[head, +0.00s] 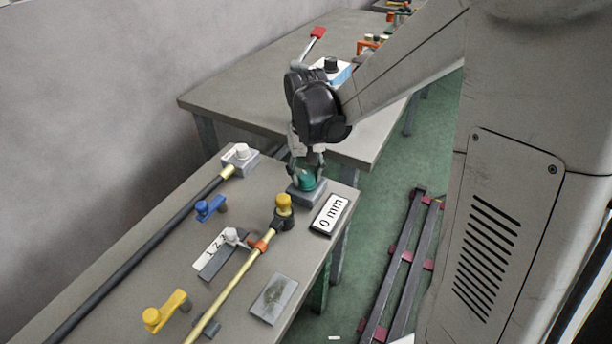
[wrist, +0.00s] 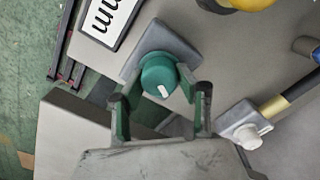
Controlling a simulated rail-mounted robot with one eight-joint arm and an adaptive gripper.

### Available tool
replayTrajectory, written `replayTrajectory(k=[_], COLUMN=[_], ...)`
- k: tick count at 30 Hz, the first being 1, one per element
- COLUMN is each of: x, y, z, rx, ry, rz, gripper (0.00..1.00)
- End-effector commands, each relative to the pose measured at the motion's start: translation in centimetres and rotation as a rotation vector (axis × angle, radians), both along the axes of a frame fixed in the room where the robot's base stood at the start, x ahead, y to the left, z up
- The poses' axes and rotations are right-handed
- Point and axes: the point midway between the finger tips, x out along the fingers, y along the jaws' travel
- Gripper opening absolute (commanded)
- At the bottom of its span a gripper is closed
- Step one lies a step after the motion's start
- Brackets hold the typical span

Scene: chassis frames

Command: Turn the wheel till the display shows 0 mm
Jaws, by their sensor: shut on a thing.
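The wheel is a green knob (head: 308,180) on a grey base (head: 302,196) near the far right corner of the near table. In the wrist view the knob (wrist: 158,75) carries a white mark. The display (head: 330,214) beside it reads "0 mm"; the wrist view shows part of the display (wrist: 108,20), with "mm" visible. My gripper (head: 307,172) points down over the knob. In the wrist view its fingers (wrist: 160,92) stand on either side of the knob and are shut on it.
A yellow-topped fitting (head: 284,204) with a brass rod stands close to the knob. A grey block with a white knob (head: 240,155) lies at the far left of the table. Blue (head: 208,208) and yellow (head: 166,310) handles lie nearer. A second table (head: 240,85) stands behind.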

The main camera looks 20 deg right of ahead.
Motion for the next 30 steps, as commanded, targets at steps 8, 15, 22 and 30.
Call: replayTrajectory(k=[8, 15, 22, 30], x=[0.04, 0.05, 0.05, 0.02], y=[-0.03, -0.03, -0.03, -0.03], z=[0.03, 0.04, 0.04, 0.03], rx=[0.000, 0.000, 0.000, 0.000], ry=[-0.001, -0.001, -0.001, 0.000], rz=[-0.056, -0.059, -0.058, -0.058], gripper=[0.06, 0.06, 0.46, 0.51])
